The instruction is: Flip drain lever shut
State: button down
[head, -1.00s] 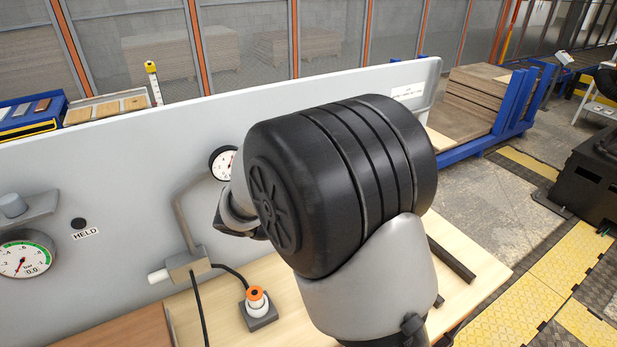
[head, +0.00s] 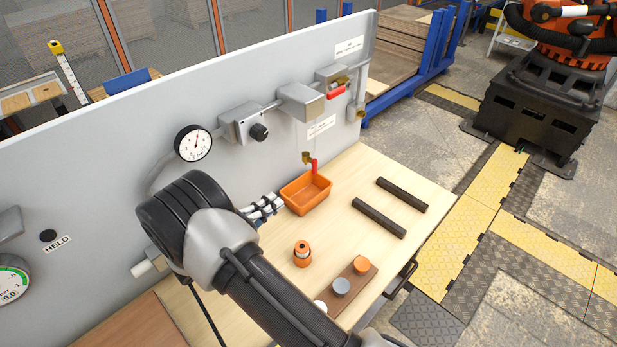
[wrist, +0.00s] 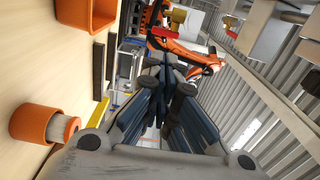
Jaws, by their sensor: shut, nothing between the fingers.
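The drain valve is brass with a red lever (head: 314,167) hanging down from it, low on the panel's right part, just above the orange bin (head: 306,194). My gripper (head: 268,205) is shut and empty, left of the bin in the head view and apart from the red lever. In the wrist view my gripper's dark fingers (wrist: 165,100) point away from the camera. A red handle on brass (wrist: 166,32) shows beyond them, and the bin (wrist: 88,12) is at the upper left. My arm hides part of the panel's lower left.
A second red lever (head: 337,92) sits higher on the pipework. A gauge (head: 193,143) and a black knob (head: 259,132) are on the panel (head: 100,140). Dark bars (head: 402,194), an orange-and-white cylinder (head: 302,253) and a strip with round pieces (head: 350,290) lie on the bench.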

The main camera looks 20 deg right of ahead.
aim_at(315, 167)
jog(key=b+x, duration=0.2)
jog(key=x, duration=1.2)
